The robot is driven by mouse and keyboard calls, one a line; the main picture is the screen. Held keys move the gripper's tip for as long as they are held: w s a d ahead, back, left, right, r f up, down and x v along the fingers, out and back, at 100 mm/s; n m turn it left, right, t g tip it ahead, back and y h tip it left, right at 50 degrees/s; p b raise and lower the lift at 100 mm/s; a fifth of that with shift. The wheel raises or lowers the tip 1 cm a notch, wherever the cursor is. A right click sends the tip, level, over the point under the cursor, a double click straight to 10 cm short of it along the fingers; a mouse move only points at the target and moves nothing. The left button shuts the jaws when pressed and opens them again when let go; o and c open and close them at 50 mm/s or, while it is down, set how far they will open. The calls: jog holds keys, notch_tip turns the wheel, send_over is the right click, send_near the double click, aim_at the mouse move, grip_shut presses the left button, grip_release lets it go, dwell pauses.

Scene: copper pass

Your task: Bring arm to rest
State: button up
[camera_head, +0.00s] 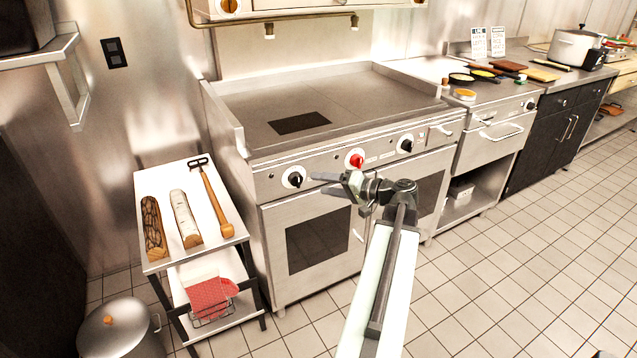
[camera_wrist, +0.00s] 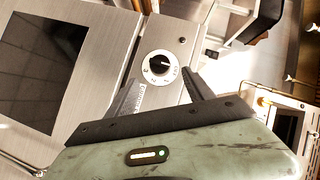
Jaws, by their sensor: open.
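My arm reaches forward from the bottom of the head view, with my gripper (camera_head: 328,184) in front of the griddle stove's front panel. In the wrist view my gripper (camera_wrist: 160,88) is open, its two dark fingers spread apart with nothing between them. A black control knob (camera_wrist: 159,63) on a white dial shows beyond the fingers. In the head view, that panel carries a black left knob (camera_head: 294,180), a red knob (camera_head: 355,161) and a black right knob (camera_head: 405,145). Whether a finger touches the panel cannot be told.
A small steel cart (camera_head: 150,267) stands left of the stove (camera_head: 330,215), bearing two logs, a long wooden-handled tool (camera_head: 213,200) and a red cloth (camera_head: 211,296) below. A lidded pot (camera_head: 117,327) is at the lower left. Tiled floor (camera_head: 510,260) is open on the right.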

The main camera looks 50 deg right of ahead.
dwell(0.3)
jog(key=w+a+f+n+g+y, duration=0.2)
jog(key=w+a+f+g, duration=0.3)
jog(key=a, duration=0.6)
jog(key=w+a+f+n+g+y, duration=0.1)
jog(key=w+a+f+n+g, duration=0.1)
jog(key=w+a+f, duration=0.65)
jog(key=s+a+f+n+g+h, duration=0.1)
jog(key=a+f+n+g+h, duration=0.15)
jog(key=a, duration=0.75)
jog(key=s+a+f+n+g+h, duration=0.1)
jog(key=a+n+g, duration=0.15)
jog(key=a, duration=0.75)
jog(key=s+a+f+n+g+h, duration=0.1)
jog(key=a+f+n+g+h, duration=0.15)
jog(key=a, duration=0.85)
notch_tip(320, 180, up, 22)
jog(key=d+p, duration=0.1)
jog(key=p, duration=2)
jog(key=shift+m+g+p, duration=0.35)
jog(key=shift+g, duration=0.1)
jog(key=shift+r, duration=0.1)
